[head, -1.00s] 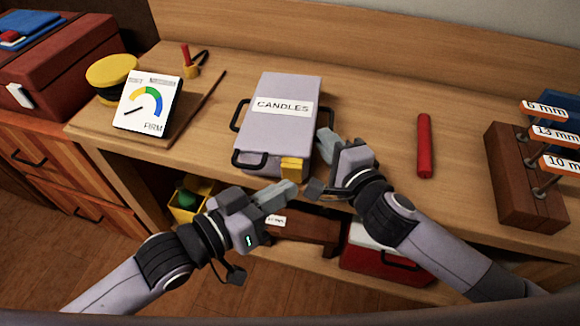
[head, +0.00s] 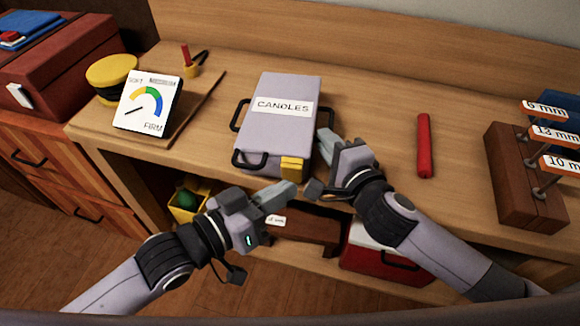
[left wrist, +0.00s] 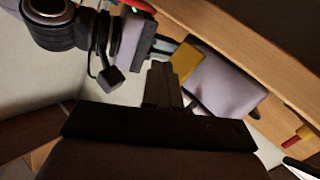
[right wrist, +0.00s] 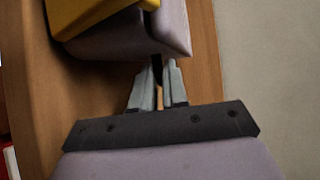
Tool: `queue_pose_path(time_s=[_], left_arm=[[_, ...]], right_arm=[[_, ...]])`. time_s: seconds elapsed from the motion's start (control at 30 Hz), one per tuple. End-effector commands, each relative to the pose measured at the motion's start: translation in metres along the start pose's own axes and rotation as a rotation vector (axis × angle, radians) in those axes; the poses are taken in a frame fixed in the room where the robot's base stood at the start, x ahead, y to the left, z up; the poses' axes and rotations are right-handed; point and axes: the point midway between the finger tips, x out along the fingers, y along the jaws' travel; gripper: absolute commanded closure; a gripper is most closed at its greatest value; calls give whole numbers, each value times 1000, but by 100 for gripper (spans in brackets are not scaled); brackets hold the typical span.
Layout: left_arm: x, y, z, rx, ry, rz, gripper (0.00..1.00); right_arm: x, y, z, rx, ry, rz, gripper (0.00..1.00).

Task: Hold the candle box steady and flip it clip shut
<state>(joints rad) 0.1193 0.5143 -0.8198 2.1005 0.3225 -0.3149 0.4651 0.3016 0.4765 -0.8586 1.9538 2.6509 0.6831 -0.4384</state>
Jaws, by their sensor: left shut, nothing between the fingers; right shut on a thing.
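The candle box (head: 275,140) is a grey-lilac case labelled CANDLES, lying on the bench with its lid down. Its yellow clip (head: 293,168) is at the front right corner and also shows in the left wrist view (left wrist: 185,62); I cannot tell whether it is fastened. My right gripper (head: 322,162) is at the box's right side, shut on a dark part that looks like a side handle (right wrist: 157,70), mostly hidden by the fingers. My left gripper (head: 292,187) is shut and empty, its tips just below the clip at the bench's front edge; contact is unclear.
A gauge card (head: 150,103) marked SOFT and FIRM stands left of the box, its needle toward the lower left. A red candle (head: 424,145) lies to the right. A wooden block with size tags (head: 520,180) stands far right. A shelf below holds boxes.

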Motion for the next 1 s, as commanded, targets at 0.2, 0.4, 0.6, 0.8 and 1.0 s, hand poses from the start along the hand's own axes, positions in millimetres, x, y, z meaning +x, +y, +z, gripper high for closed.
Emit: queue_pose_path(time_s=[0.2,0.4,0.6,0.8,1.0], left_arm=[[3,-2,-2,1,1,0,100],[6,-5,-4,0,-1,0,100],[6,-4,-4,0,0,0,100],[7,-5,-5,0,0,0,100],[8,-6,-6,1,0,0,100]], right_arm=[[0,2,0,4,1,6,100],[0,2,0,4,1,5,100],[0,2,0,4,1,5,100],[0,2,0,4,1,5,100],[0,2,0,4,1,5,100]])
